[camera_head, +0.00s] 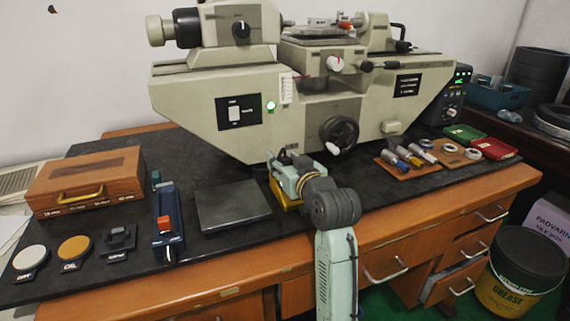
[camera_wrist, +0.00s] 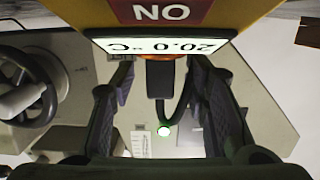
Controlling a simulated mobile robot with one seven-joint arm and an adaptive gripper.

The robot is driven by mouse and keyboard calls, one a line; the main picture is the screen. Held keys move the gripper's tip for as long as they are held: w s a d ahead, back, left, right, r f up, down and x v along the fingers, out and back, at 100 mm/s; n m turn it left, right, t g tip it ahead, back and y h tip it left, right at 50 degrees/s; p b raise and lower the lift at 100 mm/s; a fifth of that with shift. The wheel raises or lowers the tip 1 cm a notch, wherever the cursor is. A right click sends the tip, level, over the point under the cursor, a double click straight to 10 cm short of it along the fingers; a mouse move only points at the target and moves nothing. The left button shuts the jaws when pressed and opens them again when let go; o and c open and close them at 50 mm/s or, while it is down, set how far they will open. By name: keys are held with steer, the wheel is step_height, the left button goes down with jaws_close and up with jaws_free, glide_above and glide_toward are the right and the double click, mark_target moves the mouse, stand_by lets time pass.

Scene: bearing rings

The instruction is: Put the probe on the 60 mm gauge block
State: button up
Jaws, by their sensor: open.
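My gripper (camera_head: 284,168) is above the dark bench mat, in front of the large measuring machine. In the wrist view my gripper (camera_wrist: 160,82) is open, with one finger on each side. A black probe-like piece (camera_wrist: 159,76) with a curved cable shows between the fingers; I cannot tell whether they touch it. It adjoins a yellow instrument (camera_wrist: 245,14) with an upside-down 20.0 °C display. Part of the yellow instrument (camera_head: 288,198) shows beneath my gripper in the head view. I cannot pick out the 60 mm gauge block for certain.
The measuring machine (camera_head: 205,110) stands behind. A wooden case (camera_head: 90,180), a blue device with a red block (camera_head: 166,227) and a dark grey plate (camera_head: 232,205) lie to the left. A tray of small cylinders (camera_head: 412,165) is at right.

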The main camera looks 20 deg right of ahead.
mark_target(287, 160)
jaws_close()
stand_by(0.4)
stand_by(0.4)
steer(key=shift+r, duration=0.55)
steer(key=shift+s+r+b, duration=0.3)
steer(key=shift+r+b, duration=0.05)
steer(key=shift+r, duration=0.3)
steer(key=shift+s+r+b, duration=0.25)
steer(key=shift+r+b, duration=0.05)
steer(key=shift+r, duration=0.3)
steer(key=s+r+b, duration=0.1)
steer(key=s+b, duration=0.1)
steer(key=s, duration=1.3)
steer(key=shift+d+r, duration=0.25)
steer(key=shift+d, duration=0.05)
